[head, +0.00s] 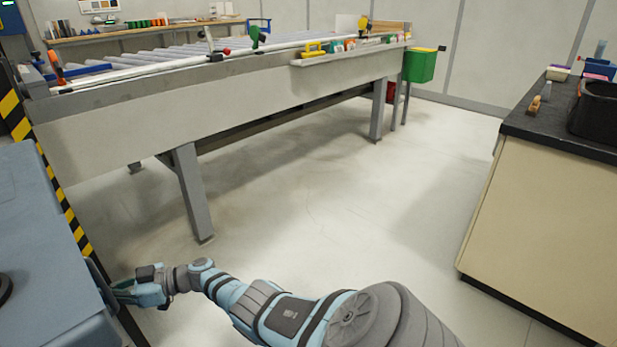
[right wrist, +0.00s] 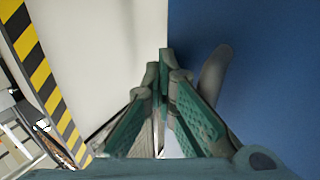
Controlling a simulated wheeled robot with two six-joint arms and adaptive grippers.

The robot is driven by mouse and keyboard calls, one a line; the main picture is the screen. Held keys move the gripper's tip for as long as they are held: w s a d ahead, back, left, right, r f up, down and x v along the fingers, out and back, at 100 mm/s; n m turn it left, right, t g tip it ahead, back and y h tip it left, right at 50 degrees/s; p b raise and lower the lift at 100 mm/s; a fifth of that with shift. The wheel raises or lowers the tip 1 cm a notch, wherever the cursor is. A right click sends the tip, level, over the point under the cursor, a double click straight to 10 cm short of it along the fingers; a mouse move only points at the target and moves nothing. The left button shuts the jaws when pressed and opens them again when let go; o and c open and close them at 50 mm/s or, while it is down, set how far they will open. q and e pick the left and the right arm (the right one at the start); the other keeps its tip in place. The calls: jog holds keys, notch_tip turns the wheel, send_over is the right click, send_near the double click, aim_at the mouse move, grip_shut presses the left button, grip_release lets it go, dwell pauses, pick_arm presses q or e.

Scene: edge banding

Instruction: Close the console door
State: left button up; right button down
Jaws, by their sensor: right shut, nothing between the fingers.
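The blue console (head: 35,215) fills the left edge of the head view. Its blue surface also fills the right side of the right wrist view (right wrist: 270,70). A grey curved handle (right wrist: 214,78) stands out from that surface; in the head view the dark handle (head: 97,278) shows just left of my gripper. My right gripper (head: 120,290) is low beside the console. In the right wrist view its green-padded fingers (right wrist: 163,70) meet at the tips, empty, left of the handle. I cannot tell whether they touch the blue panel or how far the door stands open. My left gripper is out of view.
A yellow-and-black striped edge (head: 45,160) runs along the console's far side. A long roller table (head: 240,100) with grey legs stands behind. A beige cabinet with a black top (head: 545,230) stands at the right. The floor between is clear.

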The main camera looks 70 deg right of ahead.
jog(key=shift+a+r, duration=0.1)
jog(key=shift+a, duration=0.15)
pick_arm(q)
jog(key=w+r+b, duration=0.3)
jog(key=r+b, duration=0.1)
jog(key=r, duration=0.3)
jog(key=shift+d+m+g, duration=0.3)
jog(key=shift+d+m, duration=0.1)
pick_arm(e)
jog(key=s+d, duration=0.2)
jog(key=d, duration=0.5)
jog(key=s+d, duration=0.2)
jog(key=d, duration=0.4)
jog(key=shift+s+d, duration=0.3)
jog(key=shift+d, duration=0.1)
